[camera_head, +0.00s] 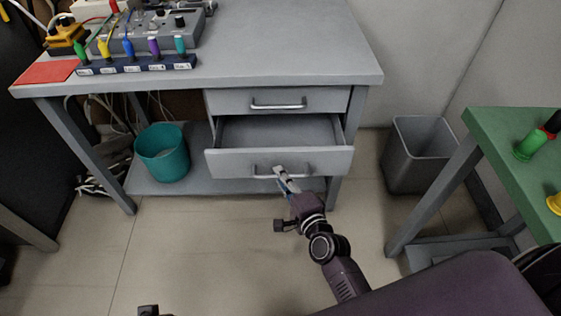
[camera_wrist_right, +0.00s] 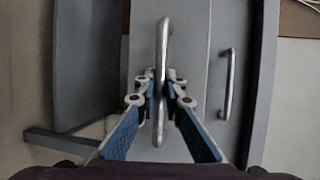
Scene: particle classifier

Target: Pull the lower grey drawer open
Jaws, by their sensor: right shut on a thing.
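The lower grey drawer (camera_head: 232,163) under the grey workbench is pulled out, and its empty inside shows in the head view. My right gripper (camera_head: 281,174) is at the drawer's front, shut on the metal bar handle (camera_head: 263,176) near its middle. In the right wrist view the handle (camera_wrist_right: 163,45) runs between the two fingers of my right gripper (camera_wrist_right: 161,84), one on each side. The upper drawer (camera_head: 232,100) is closed, and its handle (camera_wrist_right: 227,85) shows to the right in the wrist view. My left gripper is not in view.
A teal bin (camera_head: 162,153) stands on the bench's lower shelf, left of the drawers. A grey waste bin (camera_head: 418,155) stands on the floor at right, beside a green-topped table (camera_head: 500,140). The floor (camera_head: 200,250) left of my right arm is clear.

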